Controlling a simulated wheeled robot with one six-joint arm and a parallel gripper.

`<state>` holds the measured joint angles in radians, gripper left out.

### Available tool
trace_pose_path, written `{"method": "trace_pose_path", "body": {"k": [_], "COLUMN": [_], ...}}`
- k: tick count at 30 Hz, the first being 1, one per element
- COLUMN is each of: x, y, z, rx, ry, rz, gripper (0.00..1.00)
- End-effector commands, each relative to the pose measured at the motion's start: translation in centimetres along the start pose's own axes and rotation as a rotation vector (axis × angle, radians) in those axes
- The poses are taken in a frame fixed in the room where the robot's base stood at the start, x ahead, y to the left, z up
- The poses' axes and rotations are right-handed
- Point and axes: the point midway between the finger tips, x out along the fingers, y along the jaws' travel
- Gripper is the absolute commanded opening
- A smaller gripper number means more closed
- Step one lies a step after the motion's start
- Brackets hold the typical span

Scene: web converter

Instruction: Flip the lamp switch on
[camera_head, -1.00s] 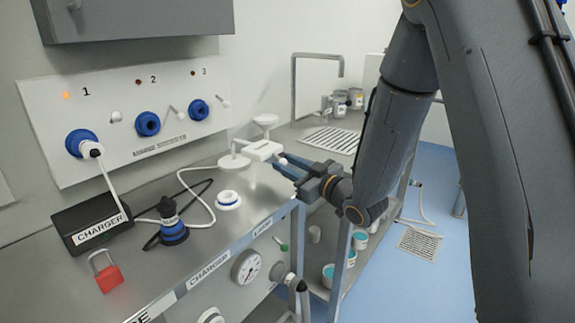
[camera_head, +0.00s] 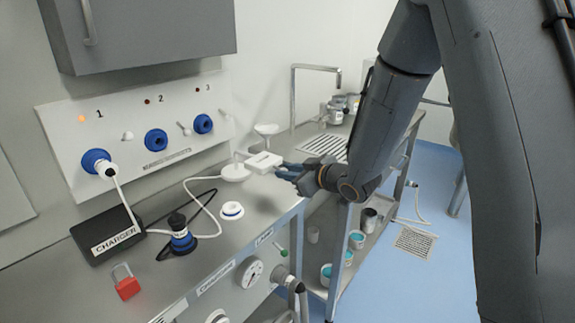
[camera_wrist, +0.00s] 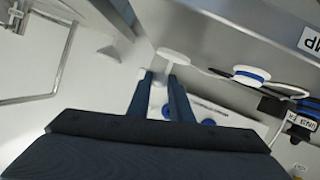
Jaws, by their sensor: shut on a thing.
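The white lamp stands on the metal bench, with a round base (camera_head: 235,173), a white block (camera_head: 264,161) beside it and a small round disc (camera_head: 266,129) above. My gripper (camera_head: 284,170) is at the right end of the white block, its fingers level with the bench top. In the wrist view my two fingers (camera_wrist: 165,76) point at the white disc and its stem (camera_wrist: 173,58). The gripper is shut on part of the lamp; the fingertips hide the exact contact. I cannot make out the switch itself.
A socket panel (camera_head: 150,140) is behind. A sink drainer (camera_head: 325,146) lies beyond my gripper.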

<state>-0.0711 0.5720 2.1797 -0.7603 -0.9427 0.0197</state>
Motion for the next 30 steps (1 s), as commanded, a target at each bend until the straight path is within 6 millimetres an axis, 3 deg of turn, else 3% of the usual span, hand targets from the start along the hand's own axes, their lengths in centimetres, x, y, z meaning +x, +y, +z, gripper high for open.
{"method": "trace_pose_path", "body": {"k": [1, 30], "x": [-0.3, -0.2], "y": [0.1, 0.5], "z": [-0.9, -3.1], "rx": [-0.008, -0.099], "ry": [-0.028, -0.482], "rz": [-0.006, -0.095], "gripper": [0.0, 0.0]}}
